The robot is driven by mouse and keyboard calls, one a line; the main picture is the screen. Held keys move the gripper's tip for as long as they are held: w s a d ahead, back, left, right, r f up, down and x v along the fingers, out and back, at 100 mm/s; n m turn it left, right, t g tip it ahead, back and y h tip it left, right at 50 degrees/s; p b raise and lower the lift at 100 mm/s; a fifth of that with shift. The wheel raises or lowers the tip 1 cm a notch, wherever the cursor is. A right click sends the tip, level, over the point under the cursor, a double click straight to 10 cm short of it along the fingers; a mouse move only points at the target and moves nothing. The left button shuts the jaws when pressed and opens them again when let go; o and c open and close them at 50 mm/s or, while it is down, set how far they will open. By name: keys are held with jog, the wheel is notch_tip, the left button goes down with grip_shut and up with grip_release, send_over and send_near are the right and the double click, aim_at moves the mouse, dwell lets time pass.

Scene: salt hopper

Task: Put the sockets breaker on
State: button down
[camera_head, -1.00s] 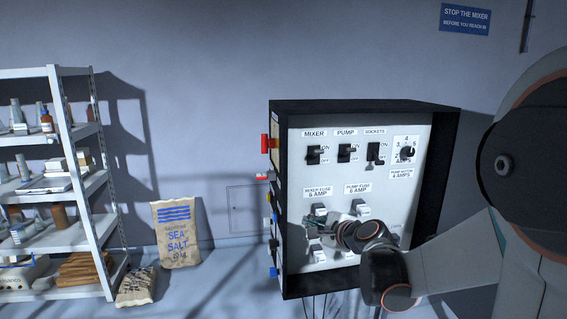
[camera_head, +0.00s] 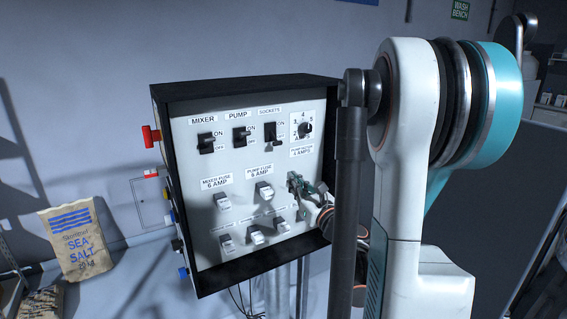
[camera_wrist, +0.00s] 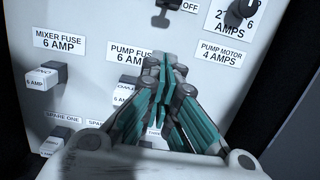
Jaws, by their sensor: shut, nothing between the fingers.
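The sockets breaker (camera_head: 270,138) is a black toggle at the right of the top row on the grey panel, under its SOCKETS label. Its lever sits low, toward OFF. In the wrist view the lower part of the breaker (camera_wrist: 163,14) shows at the top edge beside the OFF label; the rest is out of frame. My gripper (camera_head: 295,182) is shut and empty, in front of the panel, below and slightly right of the breaker and apart from it. In the wrist view its closed fingertips (camera_wrist: 165,62) cover part of the pump fuse label.
The mixer breaker (camera_head: 206,143) and pump breaker (camera_head: 240,136) stand left of it. A motor dial (camera_head: 305,130) is close at right. Fuse holders (camera_head: 264,192) fill the lower panel. A red handle (camera_head: 150,136) juts from the box's left side. A salt sack (camera_head: 77,240) stands left.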

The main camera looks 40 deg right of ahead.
aim_at(274, 138)
jog(key=b+x, duration=0.1)
jog(key=x, duration=0.9)
jog(key=shift+a+f, duration=0.1)
jog(key=r, duration=0.1)
jog(key=s+r, duration=0.2)
jog(key=shift+a+r, duration=0.25)
jog(key=shift+r, duration=0.1)
jog(key=shift+r, duration=0.1)
jog(key=shift+s+r+g+p, duration=0.2)
jog(key=shift+g+p, duration=0.1)
jog(key=shift+p, duration=0.25)
